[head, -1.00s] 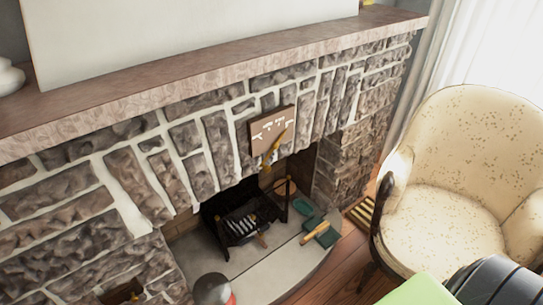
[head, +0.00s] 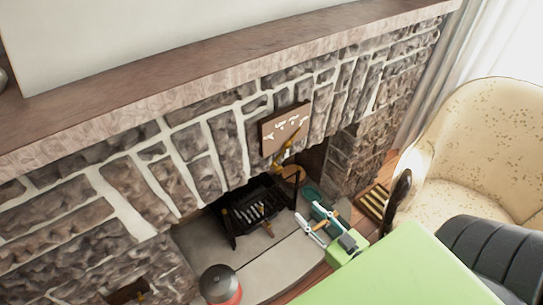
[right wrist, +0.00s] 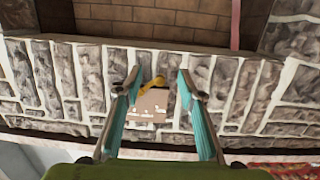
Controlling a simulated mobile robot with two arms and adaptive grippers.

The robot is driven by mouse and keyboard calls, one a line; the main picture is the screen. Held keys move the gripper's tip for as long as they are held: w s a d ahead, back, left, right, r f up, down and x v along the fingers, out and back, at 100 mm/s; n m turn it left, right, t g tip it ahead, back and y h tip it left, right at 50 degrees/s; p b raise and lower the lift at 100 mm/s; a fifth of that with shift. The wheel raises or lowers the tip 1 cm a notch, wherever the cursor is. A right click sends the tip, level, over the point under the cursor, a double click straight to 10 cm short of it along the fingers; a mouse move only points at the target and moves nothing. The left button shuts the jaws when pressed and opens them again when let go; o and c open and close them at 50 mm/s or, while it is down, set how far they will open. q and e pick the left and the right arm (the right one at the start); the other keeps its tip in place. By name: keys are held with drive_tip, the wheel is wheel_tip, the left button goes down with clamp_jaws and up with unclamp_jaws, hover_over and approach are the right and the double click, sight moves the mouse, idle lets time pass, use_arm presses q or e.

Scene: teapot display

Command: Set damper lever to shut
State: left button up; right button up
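The damper lever (head: 287,149) is a brass-yellow handle on a brown plate (head: 286,130) with white markings, fixed to the stone front above the firebox. In the head view the lever slants down and left from its upper right end. In the right wrist view the lever (right wrist: 152,84) and plate (right wrist: 148,106) appear upside down, between the spread fingers and beyond them. My right gripper (head: 309,211) is open and empty, with teal-lined fingers; in the wrist view it (right wrist: 159,78) is apart from the lever. My left gripper is not in view.
A black fire grate (head: 252,212) stands in the firebox below the lever. A red object with a grey dome (head: 221,285) stands on the hearth (head: 195,249). The mantel (head: 215,83) juts out above. A cream armchair (head: 480,145) stands at right.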

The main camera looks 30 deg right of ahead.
drive_tip(key=t, duration=0.1)
approach(280, 172)
drive_tip(key=shift+y, duration=0.4)
drive_tip(key=w+b, duration=0.2)
drive_tip(key=w, duration=0.2)
drive_tip(key=w+b, duration=0.2)
drive_tip(key=w, duration=0.3)
drive_tip(key=shift+w+a+f, duration=0.15)
drive_tip(key=shift+w+a, duration=0.05)
drive_tip(key=shift+w+b, duration=0.3)
drive_tip(key=shift+w, duration=0.35)
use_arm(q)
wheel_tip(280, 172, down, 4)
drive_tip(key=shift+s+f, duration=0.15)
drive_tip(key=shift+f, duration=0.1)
